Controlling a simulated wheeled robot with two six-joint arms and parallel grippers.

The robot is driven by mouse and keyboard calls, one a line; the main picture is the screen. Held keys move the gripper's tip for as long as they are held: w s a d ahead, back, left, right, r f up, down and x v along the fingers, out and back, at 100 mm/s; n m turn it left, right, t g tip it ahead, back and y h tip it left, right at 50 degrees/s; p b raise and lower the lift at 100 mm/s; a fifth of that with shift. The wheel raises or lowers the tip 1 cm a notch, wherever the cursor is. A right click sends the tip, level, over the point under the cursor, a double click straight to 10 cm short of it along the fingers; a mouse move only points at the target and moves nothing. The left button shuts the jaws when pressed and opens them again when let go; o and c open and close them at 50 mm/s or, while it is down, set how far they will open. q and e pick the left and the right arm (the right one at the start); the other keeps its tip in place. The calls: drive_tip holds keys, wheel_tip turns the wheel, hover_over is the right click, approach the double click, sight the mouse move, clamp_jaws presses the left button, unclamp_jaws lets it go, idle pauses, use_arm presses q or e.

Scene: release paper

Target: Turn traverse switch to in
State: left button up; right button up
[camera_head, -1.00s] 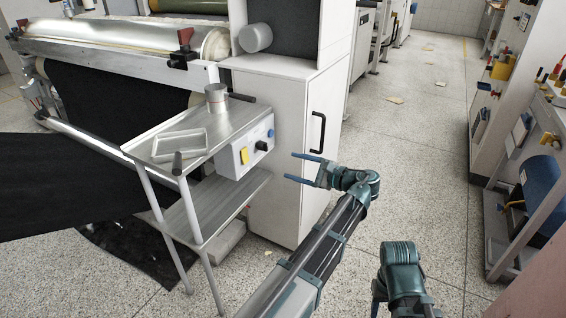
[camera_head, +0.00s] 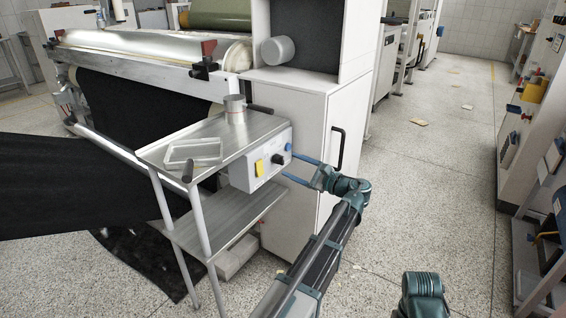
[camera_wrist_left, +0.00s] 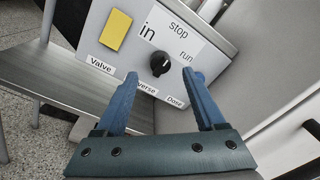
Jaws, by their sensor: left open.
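The traverse switch is a black round knob (camera_head: 277,160) on the grey control box (camera_head: 243,180) at the trolley's edge. In the left wrist view the knob (camera_wrist_left: 160,65) is near the centre, with "in" at its upper left, "stop" above and "run" at right. A partly hidden label ending in "verse" is below it. I cannot tell its exact setting. My left gripper (camera_head: 289,167) is open and empty, pointing at the box's front. In the wrist view its blue fingertips (camera_wrist_left: 163,76) stand either side of the knob, apparently short of it. My right gripper is out of view.
A yellow switch (camera_wrist_left: 117,30) sits left of the knob, above "Valve". A blue knob (camera_head: 288,147) is on the box's right. A white cabinet (camera_head: 300,115) stands behind.

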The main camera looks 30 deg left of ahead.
sight(283, 162)
use_arm(q)
drive_tip(key=shift+w+a, duration=0.2)
drive_tip(key=shift+a, duration=1.05)
drive_tip(key=shift+w+a, duration=0.15)
drive_tip(key=shift+a, duration=1.05)
drive_tip(key=shift+c, duration=0.3)
clamp_jaws()
